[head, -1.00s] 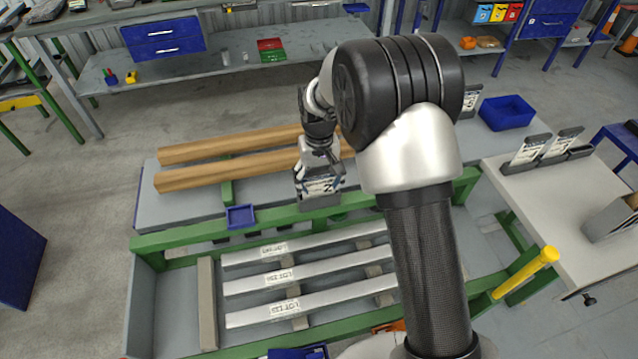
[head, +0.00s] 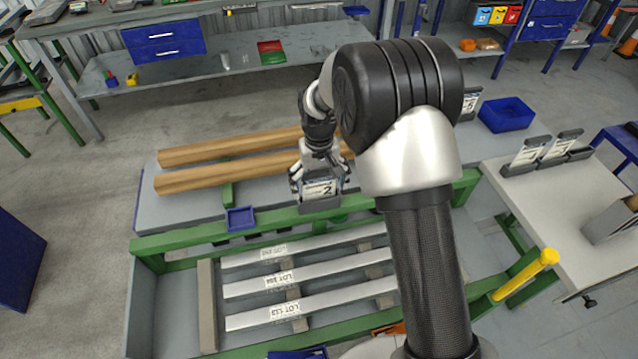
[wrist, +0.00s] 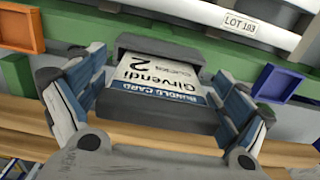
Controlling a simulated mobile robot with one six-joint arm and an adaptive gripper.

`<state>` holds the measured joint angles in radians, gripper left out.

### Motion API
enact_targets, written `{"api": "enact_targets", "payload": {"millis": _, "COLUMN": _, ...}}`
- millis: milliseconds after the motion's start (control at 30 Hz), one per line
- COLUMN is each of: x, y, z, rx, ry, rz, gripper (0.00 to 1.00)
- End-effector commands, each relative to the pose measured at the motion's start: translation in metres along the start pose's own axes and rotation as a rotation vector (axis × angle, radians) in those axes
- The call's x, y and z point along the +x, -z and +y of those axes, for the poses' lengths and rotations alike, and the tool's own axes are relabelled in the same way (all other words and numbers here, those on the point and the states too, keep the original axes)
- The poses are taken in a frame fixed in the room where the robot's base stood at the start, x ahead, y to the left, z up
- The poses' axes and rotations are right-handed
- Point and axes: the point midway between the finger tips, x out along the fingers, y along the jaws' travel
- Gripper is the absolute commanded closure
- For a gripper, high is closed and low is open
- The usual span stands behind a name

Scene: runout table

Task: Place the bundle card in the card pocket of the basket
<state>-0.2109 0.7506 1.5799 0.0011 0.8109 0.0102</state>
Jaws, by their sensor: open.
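The bundle card (head: 320,187) is white with a blue band and a large 2. It sits in the dark grey card pocket (head: 320,205) on the green rail of the basket (head: 180,240). In the wrist view the card (wrist: 158,74) reads "Girvendi 2", and the pocket (wrist: 160,106) wraps its edges. My gripper (head: 319,178) is open, with its fingers spread on both sides of the card and pocket. In the wrist view my gripper (wrist: 157,100) has a visible gap between each finger and the card. The pocket's inside is hidden.
Metal bars (head: 290,280) with lot labels lie in the basket. Wooden beams (head: 230,165) lie behind. More card holders (head: 527,158) stand on the right table.

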Motion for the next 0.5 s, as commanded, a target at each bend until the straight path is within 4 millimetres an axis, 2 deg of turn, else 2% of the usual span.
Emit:
{"api": "enact_targets", "payload": {"millis": 167, "x": -0.015, "y": 0.001, "z": 0.0, "rx": 0.0, "ry": 0.0, "rz": 0.002, "gripper": 0.08}}
{"api": "enact_targets", "payload": {"millis": 500, "x": -0.087, "y": 0.001, "z": 0.0, "rx": 0.0, "ry": 0.0, "rz": 0.003, "gripper": 0.08}}
